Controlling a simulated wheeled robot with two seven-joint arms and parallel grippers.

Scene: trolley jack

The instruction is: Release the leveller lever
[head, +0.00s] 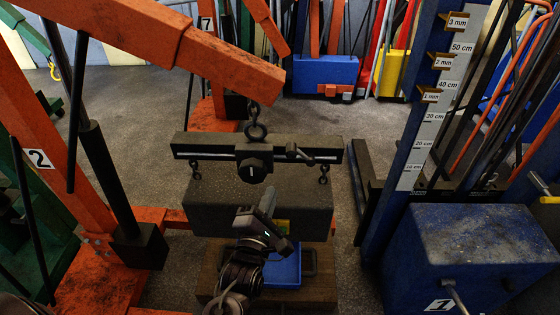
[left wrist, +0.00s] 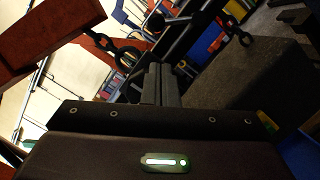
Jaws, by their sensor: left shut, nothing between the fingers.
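The leveller (head: 220,152) is a dark bar with a light strip, hung by a chain and ring from an orange boom. A round hub marked 1 (head: 252,170) sits at its middle. The dark leveller lever (head: 297,153) is on the bar's right half. My left gripper (head: 269,197) is below the hub, in front of the hanging dark block (head: 215,208), apart from the lever. In the left wrist view its fingers (left wrist: 160,82) are together and empty, pointing towards the leveller bar. My right gripper is not in view.
The orange boom (head: 190,50) belongs to a crane marked 2 at left. A blue tray (head: 284,270) is below the block. A blue column with a height scale (head: 435,110) and a blue box marked 1 (head: 470,240) stand at right. Grey floor lies behind.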

